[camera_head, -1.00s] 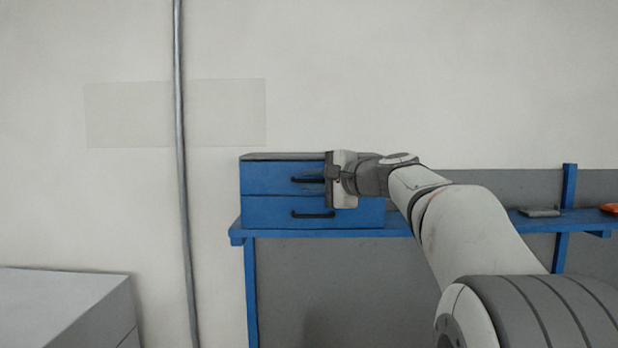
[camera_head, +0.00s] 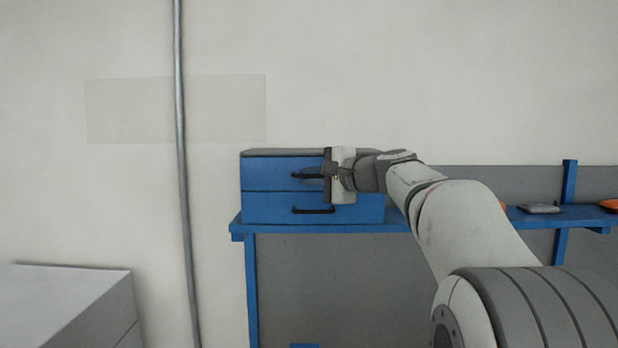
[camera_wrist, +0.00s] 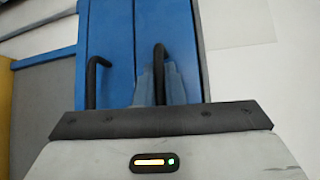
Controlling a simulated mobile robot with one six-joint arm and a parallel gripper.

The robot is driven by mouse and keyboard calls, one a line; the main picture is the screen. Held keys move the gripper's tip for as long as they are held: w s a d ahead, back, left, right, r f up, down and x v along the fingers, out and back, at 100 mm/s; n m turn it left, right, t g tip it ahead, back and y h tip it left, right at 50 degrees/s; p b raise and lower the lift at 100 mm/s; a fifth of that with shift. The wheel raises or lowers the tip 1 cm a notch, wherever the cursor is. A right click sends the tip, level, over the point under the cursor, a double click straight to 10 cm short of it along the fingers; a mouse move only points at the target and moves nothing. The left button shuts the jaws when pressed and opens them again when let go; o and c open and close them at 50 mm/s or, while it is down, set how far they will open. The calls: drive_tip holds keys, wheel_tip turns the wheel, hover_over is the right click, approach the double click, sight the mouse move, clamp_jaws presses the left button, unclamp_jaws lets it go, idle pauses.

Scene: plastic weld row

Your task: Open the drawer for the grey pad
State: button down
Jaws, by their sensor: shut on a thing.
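A blue cabinet with two stacked drawers stands on the blue bench. The upper drawer (camera_head: 262,174) and the lower drawer (camera_head: 262,208) look closed, each with a black bar handle. My gripper (camera_head: 313,176) is at the upper drawer, shut on its handle (camera_head: 298,175). In the wrist view the picture is turned sideways; my gripper's fingers (camera_wrist: 160,84) close around the upper handle (camera_wrist: 159,58), and the lower handle (camera_wrist: 92,80) is free to the left. The grey pad (camera_head: 538,208) lies on the bench to the right. My gripper hides the right part of the upper drawer.
The blue bench (camera_head: 400,227) runs along the wall under the cabinet. An orange item (camera_head: 609,205) lies at its right end, and another orange bit shows beside my arm. A grey box (camera_head: 65,300) stands at the lower left. A vertical pipe (camera_head: 181,130) runs up the wall.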

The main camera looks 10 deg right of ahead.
drive_tip(key=s+a+b, duration=0.2)
drive_tip(key=s+b, duration=0.2)
drive_tip(key=s, duration=0.5)
drive_tip(key=shift+s+b, duration=0.3)
drive_tip(key=shift+s, duration=0.1)
drive_tip(key=c, duration=1.8)
unclamp_jaws()
drive_tip(key=shift+d, duration=0.1)
drive_tip(key=b+v, duration=0.1)
drive_tip(key=v, duration=0.6)
drive_tip(key=shift+s+d, duration=0.15)
drive_tip(key=shift+s, duration=0.2)
